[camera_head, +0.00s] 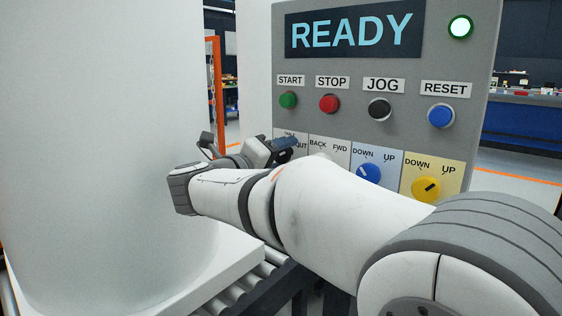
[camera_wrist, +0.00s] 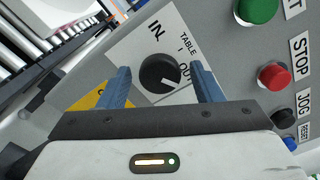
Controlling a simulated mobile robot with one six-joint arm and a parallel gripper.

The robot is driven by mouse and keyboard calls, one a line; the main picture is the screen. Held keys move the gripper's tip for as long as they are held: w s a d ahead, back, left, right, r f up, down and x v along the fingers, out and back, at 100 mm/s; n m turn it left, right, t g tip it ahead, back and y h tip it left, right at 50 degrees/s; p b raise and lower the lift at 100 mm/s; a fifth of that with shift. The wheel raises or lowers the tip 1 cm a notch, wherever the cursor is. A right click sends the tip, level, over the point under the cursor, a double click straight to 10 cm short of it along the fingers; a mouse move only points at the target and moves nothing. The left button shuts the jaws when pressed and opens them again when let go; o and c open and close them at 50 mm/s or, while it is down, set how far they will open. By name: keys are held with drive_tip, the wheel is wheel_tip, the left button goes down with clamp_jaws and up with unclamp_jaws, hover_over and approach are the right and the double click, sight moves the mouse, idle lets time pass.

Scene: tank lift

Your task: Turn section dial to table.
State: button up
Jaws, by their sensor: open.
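The section dial (camera_wrist: 160,72) is a black round knob on a white plate labelled IN, TABLE and OUT in the wrist view. A pale mark shows near its lower edge, towards the OUT side; its exact setting is hard to tell. My gripper (camera_wrist: 159,67) is open, with one blue finger on each side of the knob and a visible gap to each. I cannot tell how far the fingertips are from the panel. In the head view my gripper (camera_head: 284,144) is at the panel's lower left and hides the knob; only part of its label plate shows.
The grey panel carries a READY screen (camera_head: 354,32), a lit green lamp (camera_head: 460,27), and START (camera_head: 288,100), STOP (camera_head: 330,103), JOG (camera_head: 379,108) and RESET (camera_head: 440,116) buttons. Blue (camera_head: 369,173) and yellow (camera_head: 426,188) dials lie right. A large white tank (camera_head: 110,130) stands left.

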drive_tip(key=shift+w+d, duration=0.25)
drive_tip(key=shift+c, duration=0.5)
drive_tip(key=c, duration=0.9)
